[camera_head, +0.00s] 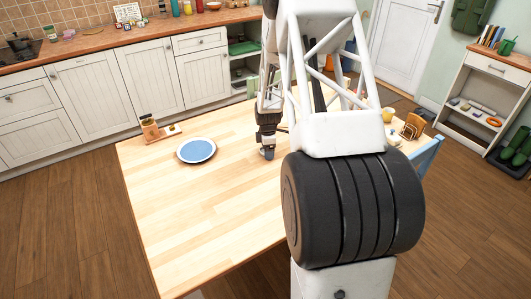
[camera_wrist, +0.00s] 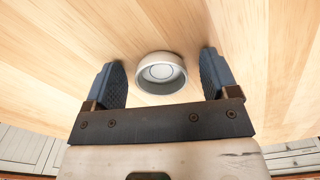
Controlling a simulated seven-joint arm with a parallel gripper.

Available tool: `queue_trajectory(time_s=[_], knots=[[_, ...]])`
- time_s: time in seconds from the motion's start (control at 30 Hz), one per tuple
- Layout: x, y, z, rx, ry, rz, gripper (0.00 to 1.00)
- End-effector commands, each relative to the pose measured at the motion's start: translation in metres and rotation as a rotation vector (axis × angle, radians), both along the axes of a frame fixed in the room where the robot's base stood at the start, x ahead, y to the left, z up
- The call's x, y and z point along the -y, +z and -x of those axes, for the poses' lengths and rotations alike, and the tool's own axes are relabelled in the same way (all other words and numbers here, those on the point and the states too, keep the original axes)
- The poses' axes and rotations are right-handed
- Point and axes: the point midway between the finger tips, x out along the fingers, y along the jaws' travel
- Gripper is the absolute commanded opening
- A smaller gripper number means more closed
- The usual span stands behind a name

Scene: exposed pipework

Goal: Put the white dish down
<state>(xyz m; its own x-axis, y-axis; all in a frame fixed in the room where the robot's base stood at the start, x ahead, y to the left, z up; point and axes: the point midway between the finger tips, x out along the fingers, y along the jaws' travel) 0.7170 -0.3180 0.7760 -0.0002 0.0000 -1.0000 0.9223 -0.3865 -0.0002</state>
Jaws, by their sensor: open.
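The small round white dish (camera_wrist: 162,72) shows in the wrist view on the pale wooden table (camera_head: 190,215), with a raised rim and a ring inside it. I cannot tell from the ring whether it is upright or upside down. My gripper (camera_wrist: 163,66) is open, its two dark blue fingers left and right of the dish with gaps on both sides. In the head view my gripper (camera_head: 267,150) is low over the far middle of the table. The dish cannot be made out clearly there.
A blue plate with a pale rim (camera_head: 196,150) lies left of my gripper. Behind it is a small wooden board (camera_head: 160,134) with a jar. A brown wooden item (camera_head: 413,127) stands at the table's right end, near a blue chair (camera_head: 426,155). The front left tabletop is clear.

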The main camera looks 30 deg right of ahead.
Motion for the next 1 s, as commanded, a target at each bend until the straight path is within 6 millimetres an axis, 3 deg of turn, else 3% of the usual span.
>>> queue_trajectory(time_s=[0.47, 0.77, 1.0], knots=[[0.0, 0.0002, 0.0, 0.0, 0.0, 0.0, 0.8], [0.0, 0.0002, 0.0, 0.0, 0.0, 0.0, 0.34], [0.0, 0.0003, -0.0001, 0.0, 0.0, 0.0, 0.28]])
